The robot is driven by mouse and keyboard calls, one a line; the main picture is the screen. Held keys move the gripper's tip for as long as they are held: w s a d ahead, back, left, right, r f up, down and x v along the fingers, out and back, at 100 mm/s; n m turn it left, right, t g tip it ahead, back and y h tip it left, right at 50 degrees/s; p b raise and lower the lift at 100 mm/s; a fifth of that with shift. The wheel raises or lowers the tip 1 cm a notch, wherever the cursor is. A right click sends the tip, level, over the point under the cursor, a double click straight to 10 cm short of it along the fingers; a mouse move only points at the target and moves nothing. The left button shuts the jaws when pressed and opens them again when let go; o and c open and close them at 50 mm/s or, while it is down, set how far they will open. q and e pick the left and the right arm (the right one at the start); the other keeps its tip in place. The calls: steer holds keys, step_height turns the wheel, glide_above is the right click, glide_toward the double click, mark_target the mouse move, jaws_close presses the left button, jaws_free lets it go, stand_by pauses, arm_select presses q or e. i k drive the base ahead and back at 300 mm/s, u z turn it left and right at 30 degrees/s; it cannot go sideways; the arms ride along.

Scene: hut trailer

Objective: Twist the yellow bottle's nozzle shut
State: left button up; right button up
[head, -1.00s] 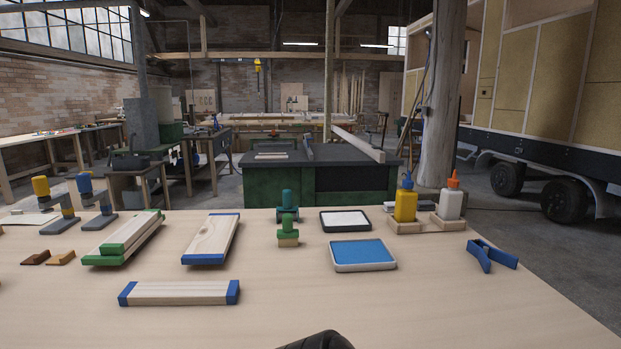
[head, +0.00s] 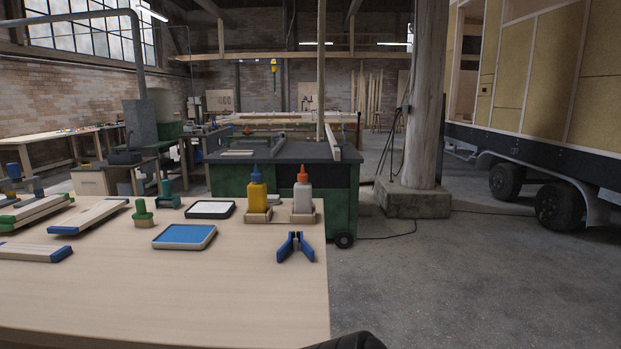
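The yellow bottle (head: 257,194) stands upright in a wooden holder (head: 257,216) near the far right corner of the workbench. Its pointed blue nozzle (head: 255,172) is on top; whether it is open or shut is too small to tell. To its right a white bottle (head: 302,199) with an orange nozzle (head: 303,175) stands in a similar holder. Neither of my grippers shows in the head view. A dark rounded part, perhaps mine, shows at the bottom edge.
A blue clamp (head: 296,246) lies near the right edge of the workbench (head: 180,290). A blue-topped tray (head: 185,236), a white-topped tray (head: 211,209) and green-handled stamps (head: 142,214) lie left of the bottles. The bench front is clear. Open floor (head: 450,285) lies to the right.

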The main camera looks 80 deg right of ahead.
mark_target(256, 177)
steer(key=k, duration=0.5)
steer(key=z, duration=1)
steer(key=i, duration=0.5)
